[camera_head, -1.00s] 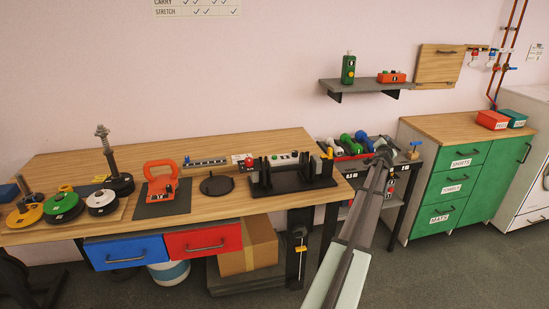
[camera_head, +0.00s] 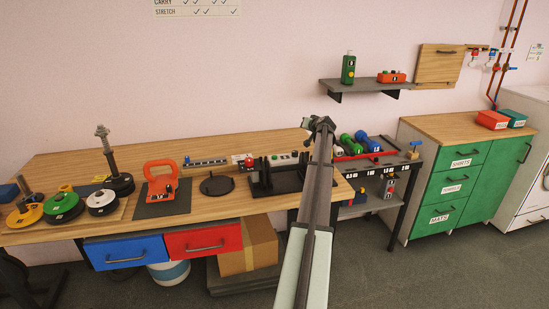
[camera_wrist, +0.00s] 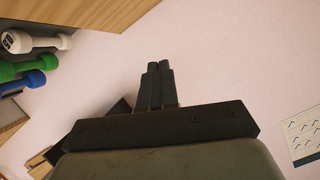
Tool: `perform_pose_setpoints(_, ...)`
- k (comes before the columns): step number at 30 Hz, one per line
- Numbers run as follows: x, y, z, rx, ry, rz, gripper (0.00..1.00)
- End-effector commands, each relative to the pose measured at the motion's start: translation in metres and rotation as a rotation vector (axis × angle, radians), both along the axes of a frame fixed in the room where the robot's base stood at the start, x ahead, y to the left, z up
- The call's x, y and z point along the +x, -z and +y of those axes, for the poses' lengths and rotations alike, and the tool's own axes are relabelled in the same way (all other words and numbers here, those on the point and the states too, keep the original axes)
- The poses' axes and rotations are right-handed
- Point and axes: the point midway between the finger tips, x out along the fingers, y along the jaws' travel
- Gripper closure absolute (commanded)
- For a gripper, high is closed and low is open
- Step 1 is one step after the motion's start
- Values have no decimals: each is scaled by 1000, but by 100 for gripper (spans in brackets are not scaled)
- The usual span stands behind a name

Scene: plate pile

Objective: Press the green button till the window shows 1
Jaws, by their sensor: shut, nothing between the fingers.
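Small devices with buttons stand at the back of the wooden bench. One is a red and white box (camera_head: 242,160) with a red button. Beside it is a pale strip (camera_head: 283,158) with small coloured spots, partly behind a black rack. Which device carries the green button and the window is too small to tell, and no digit is readable. My gripper (camera_head: 319,121) is raised above the bench's right end, apart from the devices. In the wrist view its fingers (camera_wrist: 158,66) are together and empty, with pale wall behind them.
The black rack (camera_head: 290,182) stands in front of the strip. An orange kettlebell-like thing (camera_head: 160,177) and weight plates (camera_head: 64,207) lie left. Dumbbells (camera_head: 362,142) rest on the right stand. A shelf (camera_head: 365,87) with a green bottle (camera_head: 348,69) and red box (camera_head: 391,77) hangs above.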

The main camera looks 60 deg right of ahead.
Motion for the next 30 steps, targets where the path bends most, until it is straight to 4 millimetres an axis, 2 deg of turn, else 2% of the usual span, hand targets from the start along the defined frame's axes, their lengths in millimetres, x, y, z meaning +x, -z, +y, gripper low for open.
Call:
perform_pose_setpoints(1,20,-3,9,9,-46,18,100)
perform_pose_setpoints(3,43,-5,25,27,-111,47,100)
perform_pose_setpoints(6,73,-8,51,65,-207,90,100)
perform_pose_setpoints(9,93,-12,82,128,-292,138,100)
perform_pose_setpoints(13,91,-14,114,243,-338,192,100)
perform_pose_setpoints(18,75,-14,137,370,-334,236,100)
perform_pose_setpoints(23,68,-14,145,421,-325,254,100)
perform_pose_setpoints(30,67,-14,146,429,-322,255,100)
